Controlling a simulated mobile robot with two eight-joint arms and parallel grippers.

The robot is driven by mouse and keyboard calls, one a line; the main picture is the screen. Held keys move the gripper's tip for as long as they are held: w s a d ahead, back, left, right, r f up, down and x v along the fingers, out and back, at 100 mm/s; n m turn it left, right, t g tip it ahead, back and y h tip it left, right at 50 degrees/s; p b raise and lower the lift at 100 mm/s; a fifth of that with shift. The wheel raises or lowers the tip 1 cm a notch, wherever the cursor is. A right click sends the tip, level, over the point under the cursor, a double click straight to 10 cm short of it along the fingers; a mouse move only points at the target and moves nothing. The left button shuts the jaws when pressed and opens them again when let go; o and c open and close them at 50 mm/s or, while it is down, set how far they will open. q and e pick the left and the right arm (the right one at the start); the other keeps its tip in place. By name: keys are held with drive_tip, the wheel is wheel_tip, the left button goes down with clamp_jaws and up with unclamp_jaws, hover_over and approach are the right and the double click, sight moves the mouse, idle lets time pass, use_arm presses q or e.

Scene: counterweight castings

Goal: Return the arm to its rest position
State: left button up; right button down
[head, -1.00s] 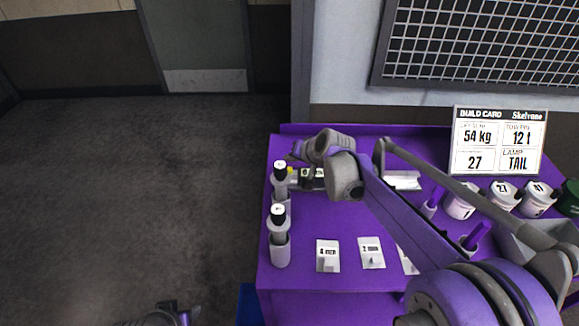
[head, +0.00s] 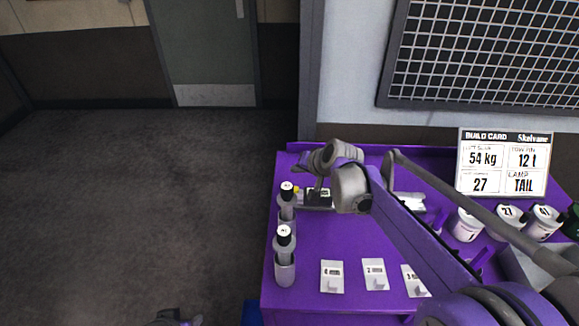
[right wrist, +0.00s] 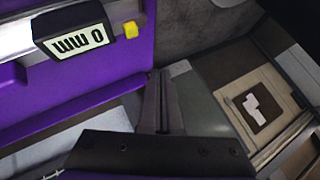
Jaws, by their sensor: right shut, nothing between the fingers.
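My right arm reaches in from the right over the purple bench (head: 345,245) in the head view. Its right gripper (head: 318,180) is above the bench's back left part, partly hidden by my own wrist. In the right wrist view the fingers (right wrist: 160,100) are together with nothing between them. A black gauge (right wrist: 75,32) with a display reading 0 mm and a yellow button is close by, apart from the fingers. A small grey and purple part of my left arm (head: 178,318) shows at the bottom edge of the head view; its fingers cannot be made out.
Two dark-topped bottles (head: 285,255) stand at the bench's left edge. Several white cards lie at the front, one being a card (head: 332,277). Numbered white pots (head: 466,226) and a build card (head: 503,163) are at the right. The floor to the left is clear.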

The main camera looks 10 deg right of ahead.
drive_tip(key=s+d+f+n+g+h, duration=0.1)
drive_tip(key=s+f, duration=0.2)
drive_tip(key=s, duration=0.8)
drive_tip(key=s+d+f+n+g+h, duration=0.1)
drive_tip(key=s+d+f, duration=0.1)
drive_tip(key=s, duration=0.9)
drive_tip(key=s+d+f+n+h, duration=0.1)
drive_tip(key=s+d+f+n, duration=0.1)
drive_tip(key=s, duration=1)
drive_tip(key=shift+f+g+h, duration=0.4)
drive_tip(key=shift+f, duration=0.4)
